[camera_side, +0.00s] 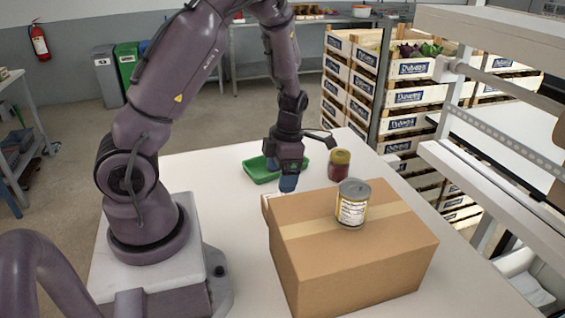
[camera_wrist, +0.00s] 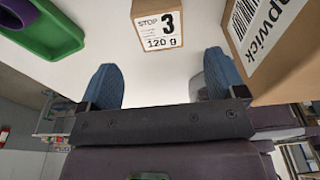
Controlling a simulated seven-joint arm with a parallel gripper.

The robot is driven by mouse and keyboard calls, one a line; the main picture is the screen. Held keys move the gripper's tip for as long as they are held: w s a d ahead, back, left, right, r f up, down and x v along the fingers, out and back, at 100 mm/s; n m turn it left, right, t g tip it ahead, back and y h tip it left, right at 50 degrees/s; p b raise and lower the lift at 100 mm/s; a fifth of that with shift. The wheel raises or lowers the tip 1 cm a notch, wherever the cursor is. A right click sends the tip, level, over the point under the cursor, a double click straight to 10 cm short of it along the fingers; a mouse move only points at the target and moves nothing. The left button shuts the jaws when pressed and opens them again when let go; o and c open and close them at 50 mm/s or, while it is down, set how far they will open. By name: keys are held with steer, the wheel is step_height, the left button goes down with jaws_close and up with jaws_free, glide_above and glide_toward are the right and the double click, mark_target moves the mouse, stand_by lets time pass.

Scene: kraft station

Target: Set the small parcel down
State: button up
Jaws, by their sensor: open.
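The small parcel (camera_wrist: 157,30) is a brown box with a white label reading "STOP 3" and "120 g". In the wrist view it sits on the white table at top centre, ahead of the gap between my fingertips and apart from them. My gripper (camera_wrist: 164,78) is open, its two blue fingers spread with nothing between them. In the side view my gripper (camera_side: 287,183) points down behind the large carton. Most of the small parcel is hidden there; a pale edge at the carton's far left corner may be part of it.
A large taped carton (camera_side: 345,262) stands close beside, with a can (camera_side: 352,205) on top. Behind it are a jar (camera_side: 339,164) with a yellow lid and a green tray (camera_side: 258,171). Crate stacks and a white shelf frame stand at right. The table's left middle is clear.

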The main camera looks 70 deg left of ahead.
steer(key=d+r+m+t+h, duration=0.1)
steer(key=d+r+m+t, duration=0.1)
steer(key=d+r+m, duration=0.45)
steer(key=d+r+m+t, duration=0.1)
steer(key=d+r+m, duration=0.2)
steer(key=r+m, duration=0.55)
steer(key=s+d+r+m+t+y, duration=0.1)
steer(key=s+d+r+m+t, duration=0.3)
steer(key=m, duration=1.7)
steer(key=s+d+r, duration=0.2)
steer(key=s+r, duration=0.1)
steer(key=r, duration=0.2)
steer(key=shift+s+d, duration=0.25)
steer(key=shift+s, duration=0.1)
